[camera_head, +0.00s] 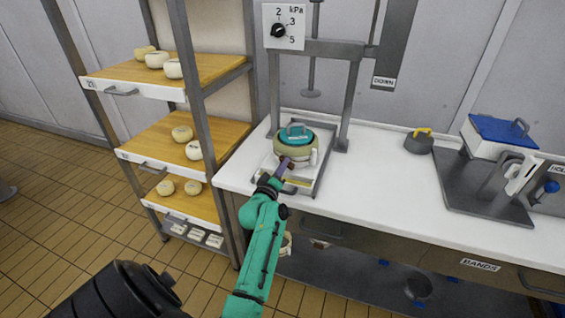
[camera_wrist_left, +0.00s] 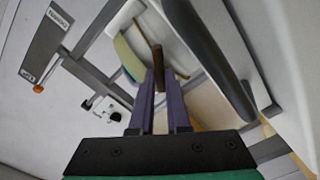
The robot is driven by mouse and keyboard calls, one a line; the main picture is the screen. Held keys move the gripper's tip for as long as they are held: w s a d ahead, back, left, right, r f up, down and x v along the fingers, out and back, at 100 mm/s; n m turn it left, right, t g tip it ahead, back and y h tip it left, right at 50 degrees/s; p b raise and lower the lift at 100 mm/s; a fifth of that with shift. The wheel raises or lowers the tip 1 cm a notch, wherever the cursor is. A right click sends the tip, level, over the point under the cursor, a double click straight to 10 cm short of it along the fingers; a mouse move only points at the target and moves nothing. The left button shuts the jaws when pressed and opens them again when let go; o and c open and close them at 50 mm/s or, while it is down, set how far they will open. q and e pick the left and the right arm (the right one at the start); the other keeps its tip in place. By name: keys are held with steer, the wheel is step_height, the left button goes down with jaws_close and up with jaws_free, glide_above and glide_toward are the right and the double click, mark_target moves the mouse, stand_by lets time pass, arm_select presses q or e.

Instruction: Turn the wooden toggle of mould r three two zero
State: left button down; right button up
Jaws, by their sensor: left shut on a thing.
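The mould (camera_head: 310,152) is a round beige form with a teal lid (camera_head: 296,134) and a teal loop handle. It sits on a metal tray (camera_head: 322,178) beneath the press frame on the white counter. My left gripper (camera_head: 286,164) reaches the mould's near side, its purple fingers at the mould's edge. In the left wrist view a thin brown wooden toggle (camera_wrist_left: 158,58) stands between the tips of my left gripper (camera_wrist_left: 159,82), which is shut on it. I cannot read a mould number. My right gripper does not show.
A press frame with a dial panel (camera_head: 283,27) rises behind the mould. A shelf rack (camera_head: 168,77) with pale round cheeses stands left. A grey weight (camera_head: 419,142) with a yellow handle and a blue-lidded box (camera_head: 497,134) are to the right. White counter is bare between.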

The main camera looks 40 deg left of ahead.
arm_select(q)
steer(key=n+p, duration=0.1)
steer(key=n, duration=0.2)
steer(key=shift+f+n, duration=0.15)
steer(key=shift+n, duration=0.15)
steer(key=shift+f+n+p, duration=0.1)
steer(key=shift+n+p, duration=0.4)
steer(key=shift+n, duration=1.3)
steer(key=c, duration=0.9)
jaws_free()
